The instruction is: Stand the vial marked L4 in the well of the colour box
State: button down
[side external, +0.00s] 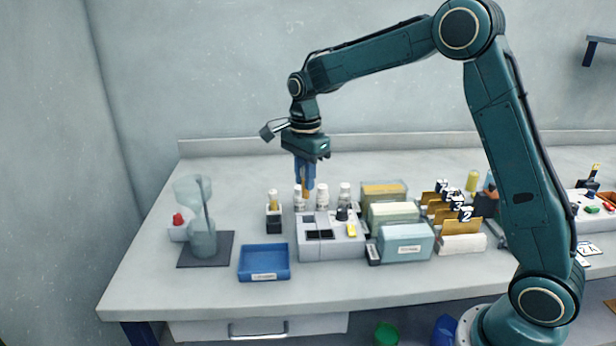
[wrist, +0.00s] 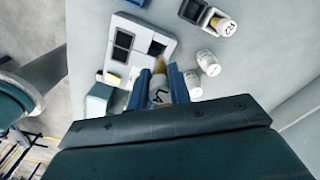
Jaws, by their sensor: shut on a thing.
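My gripper (side external: 306,180) points down above the back of the grey colour box (side external: 332,243). Its blue fingers are shut on an amber vial (side external: 307,193). In the wrist view the vial (wrist: 158,90) sits between the fingertips (wrist: 158,78), with a white label on which an L shows; the rest of the mark is hard to read. The colour box (wrist: 143,26) lies just beyond the vial in that view, with dark square openings in its top. One opening (wrist: 157,48) is close to the vial's far end. I cannot tell which is the well.
White-capped vials (side external: 322,193) stand behind the box, close to my gripper. A dark holder (side external: 274,224) with a vial stands to the left, and a blue tray (side external: 264,275) in front of it. File boxes (side external: 405,248) crowd the right. A glass apparatus (side external: 202,238) stands far left.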

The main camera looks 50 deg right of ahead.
jog(key=shift+s+d+f, duration=0.1)
jog(key=shift+s+f, duration=0.2)
jog(key=shift+s, duration=0.1)
jog(key=shift+f, duration=0.45)
